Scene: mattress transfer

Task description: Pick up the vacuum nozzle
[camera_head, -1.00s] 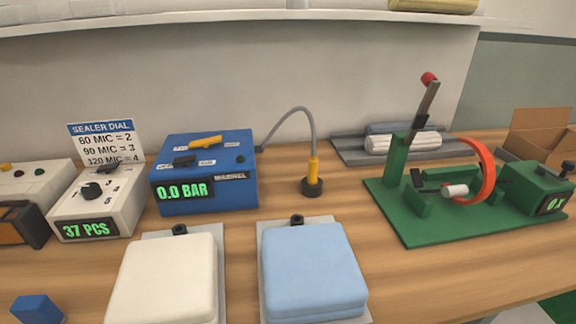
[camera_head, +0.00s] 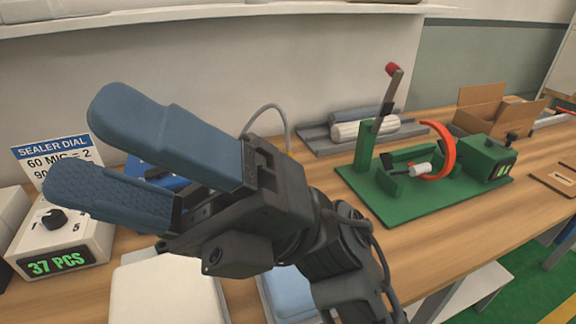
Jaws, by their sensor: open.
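My gripper (camera_head: 88,148) is large in front of the camera, its two blue-padded fingers spread apart and pointing left, with nothing between them that I can see. The vacuum nozzle, yellow with a round black foot, is hidden behind my gripper and arm. Only its grey hose (camera_head: 270,108) shows, arching above my gripper's body. The blue vacuum box (camera_head: 138,164) is mostly covered by the fingers; a small part shows between them.
The white sealer dial box (camera_head: 75,243) stands at left. A white pad (camera_head: 165,295) and a mostly covered light-blue pad (camera_head: 283,298) lie in front. The green fixture (camera_head: 400,205) with its orange ring, rolls (camera_head: 365,128) and an open cardboard box (camera_head: 490,105) are right.

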